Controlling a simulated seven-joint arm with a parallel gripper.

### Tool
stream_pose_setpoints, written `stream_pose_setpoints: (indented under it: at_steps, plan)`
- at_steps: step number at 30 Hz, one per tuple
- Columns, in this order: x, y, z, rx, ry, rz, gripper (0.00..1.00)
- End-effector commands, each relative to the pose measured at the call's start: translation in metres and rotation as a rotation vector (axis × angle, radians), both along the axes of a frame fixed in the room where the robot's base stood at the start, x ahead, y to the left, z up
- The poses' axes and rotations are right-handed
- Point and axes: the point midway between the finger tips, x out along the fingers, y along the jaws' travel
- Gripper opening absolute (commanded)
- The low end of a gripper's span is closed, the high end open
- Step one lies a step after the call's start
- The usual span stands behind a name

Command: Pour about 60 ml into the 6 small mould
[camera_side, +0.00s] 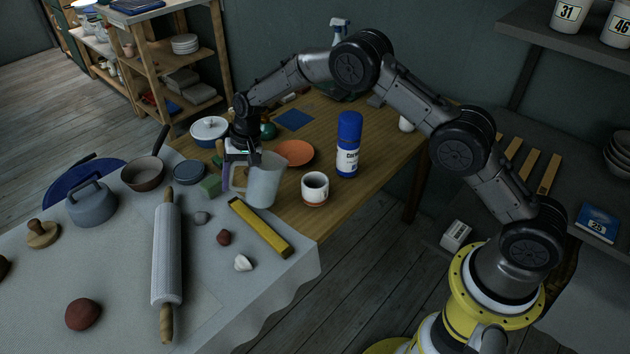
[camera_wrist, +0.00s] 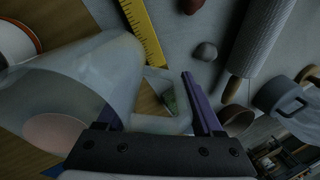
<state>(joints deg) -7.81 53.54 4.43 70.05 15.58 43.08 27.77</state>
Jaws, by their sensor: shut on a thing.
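A translucent pale jug (camera_side: 263,180) is near the table's front edge, roughly upright in the side view. My gripper (camera_side: 236,168) points down at the jug's left side and is shut on its handle. In the wrist view the purple fingers of my gripper (camera_wrist: 158,112) are at the handle, and the jug (camera_wrist: 85,75) fills the left. A pale pink disc shows through its wall; I cannot tell whether it is contents. A white cup-like vessel (camera_side: 315,195) with an orange base band and dark inside stands just right of the jug. No number 6 is readable.
A yellow ruler (camera_side: 260,228) lies in front of the jug. An orange plate (camera_side: 294,153) is behind it, and a tall blue-capped can (camera_side: 348,145) stands behind the cup. A green block (camera_side: 210,185) and rolling pin (camera_side: 167,255) lie to the left.

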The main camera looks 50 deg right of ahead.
Motion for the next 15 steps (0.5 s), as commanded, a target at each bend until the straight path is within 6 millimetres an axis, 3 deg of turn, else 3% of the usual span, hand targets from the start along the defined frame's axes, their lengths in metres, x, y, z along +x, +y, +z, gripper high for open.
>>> stream_pose_setpoints:
  at_steps: [15]
  plan:
    - [-0.013, -0.021, 0.013, 0.244, -0.171, -0.007, 0.0]
